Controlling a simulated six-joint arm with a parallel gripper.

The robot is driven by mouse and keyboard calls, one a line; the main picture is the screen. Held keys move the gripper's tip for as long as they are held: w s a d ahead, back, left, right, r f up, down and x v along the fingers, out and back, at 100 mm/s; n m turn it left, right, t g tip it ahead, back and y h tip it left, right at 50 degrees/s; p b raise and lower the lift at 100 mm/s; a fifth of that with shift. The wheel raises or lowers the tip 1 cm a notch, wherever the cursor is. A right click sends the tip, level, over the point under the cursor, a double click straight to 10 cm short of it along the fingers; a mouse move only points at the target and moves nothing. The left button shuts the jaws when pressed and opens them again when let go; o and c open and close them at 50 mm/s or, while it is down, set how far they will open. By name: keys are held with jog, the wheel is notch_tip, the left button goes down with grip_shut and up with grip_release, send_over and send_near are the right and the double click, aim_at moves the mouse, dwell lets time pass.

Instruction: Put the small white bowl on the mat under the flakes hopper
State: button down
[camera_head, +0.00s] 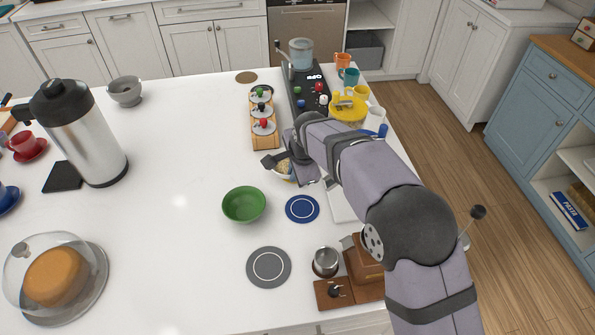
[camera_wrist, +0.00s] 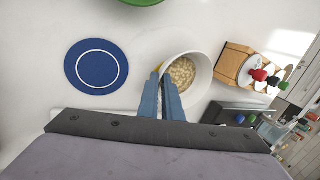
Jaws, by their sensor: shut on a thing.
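A white bowl (camera_wrist: 205,72) with pale flakes in it shows in the wrist view. My gripper (camera_wrist: 170,85) is shut on its near rim, with one finger inside the wall. In the head view the gripper (camera_head: 287,174) hides most of the bowl; some flakes and rim (camera_head: 282,165) show. I cannot tell if the bowl touches the counter. A blue mat with a white ring (camera_head: 302,209) lies bare beside it, also in the wrist view (camera_wrist: 96,67). A grey ringed mat (camera_head: 268,267) lies nearer. I cannot clearly pick out a flakes hopper.
A green bowl (camera_head: 244,204) stands left of the blue mat. A wooden rack (camera_head: 264,118) and a black machine with a clear top (camera_head: 301,54) stand behind the gripper. The counter's left middle is clear.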

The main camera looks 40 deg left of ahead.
jog(key=c, duration=1.9)
grip_release()
jog(key=shift+o, duration=0.2)
jog(key=shift+r, duration=0.1)
jog(key=b+v, duration=0.2)
jog(key=v, duration=0.5)
jog(key=shift+s, duration=0.1)
